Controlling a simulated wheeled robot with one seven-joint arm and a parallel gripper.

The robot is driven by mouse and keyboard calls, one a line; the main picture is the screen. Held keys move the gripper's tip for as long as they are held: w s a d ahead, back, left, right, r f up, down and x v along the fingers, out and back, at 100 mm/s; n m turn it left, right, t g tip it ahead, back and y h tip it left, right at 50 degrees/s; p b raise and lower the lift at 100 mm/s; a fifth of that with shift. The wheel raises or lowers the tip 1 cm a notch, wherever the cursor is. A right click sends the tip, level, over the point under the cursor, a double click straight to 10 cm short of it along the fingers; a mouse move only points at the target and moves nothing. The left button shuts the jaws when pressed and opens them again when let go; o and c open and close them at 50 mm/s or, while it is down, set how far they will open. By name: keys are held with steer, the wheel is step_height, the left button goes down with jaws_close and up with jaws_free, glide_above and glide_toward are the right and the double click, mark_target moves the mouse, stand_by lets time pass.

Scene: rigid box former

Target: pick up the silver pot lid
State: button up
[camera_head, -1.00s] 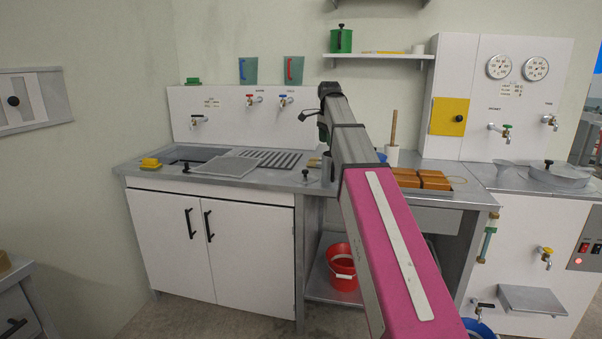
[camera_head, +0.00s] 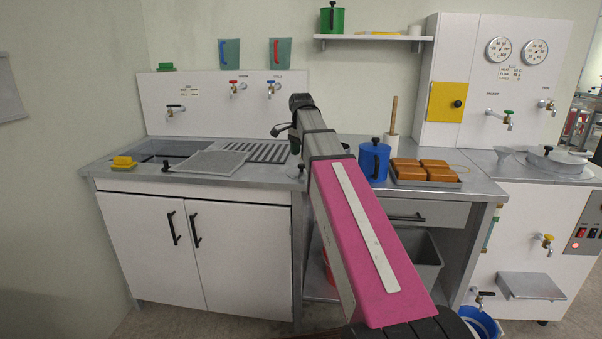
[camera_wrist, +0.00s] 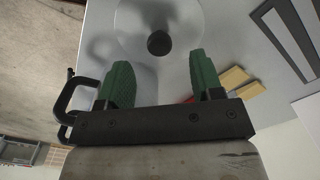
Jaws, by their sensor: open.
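The silver pot lid (camera_wrist: 135,22) shows in the wrist view as a pale round disc with a black knob (camera_wrist: 159,43), lying on a grey surface. My gripper (camera_wrist: 158,68) is open and empty, its two green fingers apart. The knob appears just beyond the fingertips, between their lines; I see no contact. In the head view a small black knob (camera_head: 302,167) stands on the counter by my arm, below a dark green finger; it looks like the lid's knob, but the disc is hard to make out there.
The steel counter (camera_head: 270,183) holds a sink with a draining grid, a blue pot (camera_head: 374,160) and a tray of orange-brown blocks (camera_head: 425,170) right of my arm. A lidded silver pan (camera_head: 556,163) sits far right. The wall panel with taps (camera_head: 235,90) stands behind.

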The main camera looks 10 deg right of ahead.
mark_target(302, 164)
steer(key=shift+d+f, duration=0.1)
steer(key=shift+f, duration=2.7)
steer(key=c, duration=1)
